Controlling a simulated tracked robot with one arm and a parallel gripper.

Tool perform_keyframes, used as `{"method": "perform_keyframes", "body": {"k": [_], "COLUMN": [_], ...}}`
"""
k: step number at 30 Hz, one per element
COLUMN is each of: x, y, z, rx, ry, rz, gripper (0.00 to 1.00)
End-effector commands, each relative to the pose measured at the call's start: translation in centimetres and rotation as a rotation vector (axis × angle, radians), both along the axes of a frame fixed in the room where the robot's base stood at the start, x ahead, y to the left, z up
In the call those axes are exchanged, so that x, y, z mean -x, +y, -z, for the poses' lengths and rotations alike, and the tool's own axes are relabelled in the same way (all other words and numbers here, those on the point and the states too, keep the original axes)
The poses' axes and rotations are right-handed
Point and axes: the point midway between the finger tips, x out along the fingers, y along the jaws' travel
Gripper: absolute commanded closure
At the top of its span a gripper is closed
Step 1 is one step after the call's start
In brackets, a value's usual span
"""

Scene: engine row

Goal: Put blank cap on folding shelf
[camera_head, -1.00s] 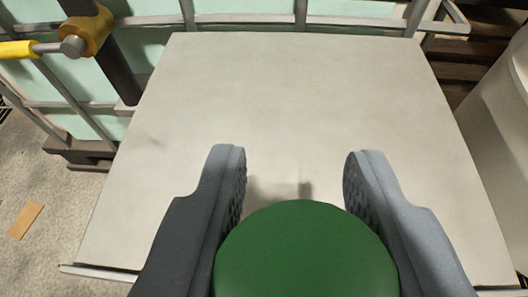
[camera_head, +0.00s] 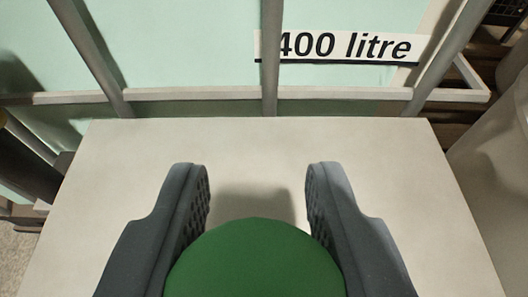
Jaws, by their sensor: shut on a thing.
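A round green cap (camera_head: 255,262), which I take to be the blank cap, sits between the two dark grey fingers of my gripper (camera_head: 256,185). My gripper is shut on it; the lower part of the cap is cut off by the frame's bottom edge. The folding shelf (camera_head: 385,165) is a flat pale panel below and ahead of the gripper. Its top is bare apart from a soft shadow just beyond the cap. The gap between cap and shelf cannot be told exactly.
A pale green tank (camera_head: 180,45) in a metal bar cage (camera_head: 270,60) stands right behind the shelf's far edge, with a "400 litre" label (camera_head: 345,46). A white rounded container (camera_head: 495,150) is at the right. A dark post (camera_head: 25,165) is at the left.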

Motion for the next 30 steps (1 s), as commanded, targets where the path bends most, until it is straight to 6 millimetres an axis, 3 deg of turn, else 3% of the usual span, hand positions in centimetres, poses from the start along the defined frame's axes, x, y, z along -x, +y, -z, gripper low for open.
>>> {"method": "perform_keyframes", "body": {"k": [5,13,23,24,26,30], "x": [-0.9,-0.9,-0.9,-0.9,-0.9,-0.9], "y": [-0.2,-0.2,-0.2,-0.1,-0.1,-0.1], "z": [0.1,3.7,3.7,3.7,3.7,3.7], "rx": [0.0,0.001,0.0,0.0,0.0,0.0], "ry": [-0.001,0.003,0.001,0.0,0.0,0.0], "rz": [0.001,0.001,0.001,0.001,0.001,0.001], "gripper": [0.93,0.93,0.93,0.64,0.47,0.47]}}
